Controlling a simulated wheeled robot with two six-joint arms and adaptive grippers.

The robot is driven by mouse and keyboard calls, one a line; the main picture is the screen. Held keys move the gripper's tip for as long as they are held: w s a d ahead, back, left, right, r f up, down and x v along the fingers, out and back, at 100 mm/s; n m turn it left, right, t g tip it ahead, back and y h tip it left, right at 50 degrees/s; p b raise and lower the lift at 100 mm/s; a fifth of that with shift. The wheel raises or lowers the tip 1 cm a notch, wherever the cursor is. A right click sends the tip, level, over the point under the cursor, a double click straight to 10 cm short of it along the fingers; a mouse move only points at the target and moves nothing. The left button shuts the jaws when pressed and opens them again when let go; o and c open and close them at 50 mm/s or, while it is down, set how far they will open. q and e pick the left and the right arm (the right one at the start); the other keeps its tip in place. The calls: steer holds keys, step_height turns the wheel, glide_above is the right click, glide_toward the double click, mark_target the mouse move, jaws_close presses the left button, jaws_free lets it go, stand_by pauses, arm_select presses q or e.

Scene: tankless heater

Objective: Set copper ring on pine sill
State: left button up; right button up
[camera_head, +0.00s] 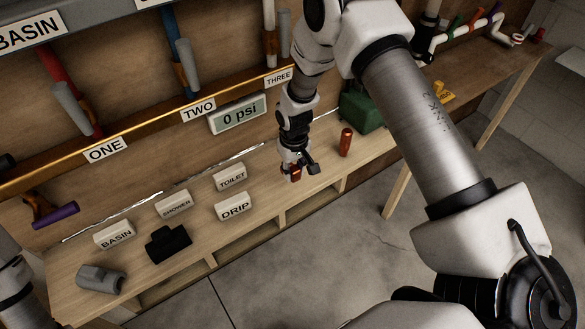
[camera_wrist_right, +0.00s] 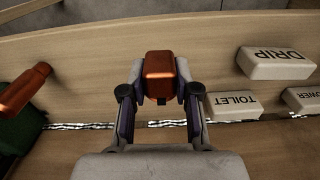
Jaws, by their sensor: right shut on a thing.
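My right gripper (camera_head: 291,169) hangs over the light wooden bench, which I take for the pine sill (camera_head: 325,172). In the wrist view the right gripper (camera_wrist_right: 159,95) is shut on a copper-coloured, rounded block-like piece (camera_wrist_right: 159,75), which I take for the copper ring. Its hole does not show. The copper piece shows small and reddish in the head view (camera_head: 296,174). I cannot tell whether it touches the wood. My left gripper is out of view; only a white piece of that arm shows at the lower left.
A copper cylinder (camera_head: 345,143) stands right of my right gripper, near a green box (camera_head: 362,108). White label blocks TOILET (camera_head: 230,177) and DRIP (camera_head: 234,206) lie to the left. Black (camera_head: 168,243) and grey (camera_head: 100,278) fittings lie further left. Open compartments line the bench front.

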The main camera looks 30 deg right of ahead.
mark_target(293, 166)
steer(key=f+b, duration=0.1)
steer(key=f, duration=0.1)
steer(key=f+b, duration=0.1)
steer(key=f, duration=0.1)
steer(key=f+b, duration=0.1)
steer(key=f, duration=0.1)
steer(key=shift+w, duration=0.25)
steer(key=shift+w+f, duration=0.15)
steer(key=shift+f, duration=0.15)
steer(key=shift+r, duration=0.1)
steer(key=shift+f+b, duration=0.55)
steer(key=o, duration=1.1)
step_height(293, 166, up, 12)
